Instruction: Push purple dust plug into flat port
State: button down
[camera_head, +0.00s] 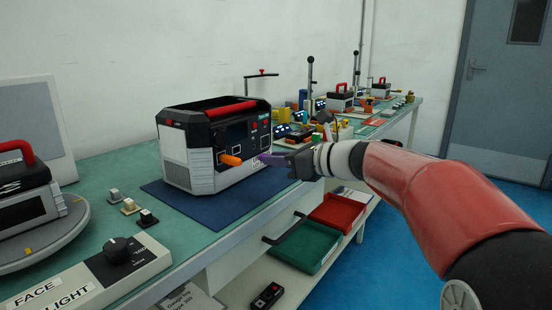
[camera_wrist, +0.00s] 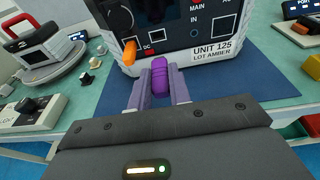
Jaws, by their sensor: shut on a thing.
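The purple dust plug (camera_wrist: 160,76) is upright in the wrist view, held between the two pale purple fingers of my gripper (camera_wrist: 160,92). My gripper (camera_head: 290,160) is shut on it in front of the unit's right-hand panel, and the plug (camera_head: 268,158) points toward that panel. The black and grey unit (camera_head: 190,150) has a red handle and the label UNIT 125 LOT AMBER. A white-outlined rectangular port (camera_wrist: 157,34) lies beyond the plug near the DC mark; I cannot tell whether it is the flat port. The plug appears apart from the panel.
An orange plug (camera_wrist: 130,52) sticks out of the panel just left of the purple one; it also shows in the head view (camera_head: 231,160). A blue mat (camera_head: 198,205) lies under the unit. A turntable (camera_head: 50,240) and a dial box (camera_head: 100,270) stand left. Red and green trays sit below.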

jog(key=shift+r, duration=0.1)
jog(key=shift+r+p+x, duration=0.2)
jog(key=shift+p+x, duration=0.15)
jog(key=shift+x, duration=0.6)
jog(key=shift+r+p+x, duration=0.15)
jog(key=shift+p+x, duration=0.15)
jog(key=shift+x, duration=0.65)
jog(key=shift+r+p+x, duration=0.2)
jog(key=shift+p+x, duration=0.15)
jog(key=shift+x, duration=0.6)
jog(key=shift+w+a+f, duration=0.1)
jog(key=c, duration=1.9)
grip_release()
jog(key=shift+c, duration=0.2)
grip_shut()
jog(key=shift+x, duration=0.95)
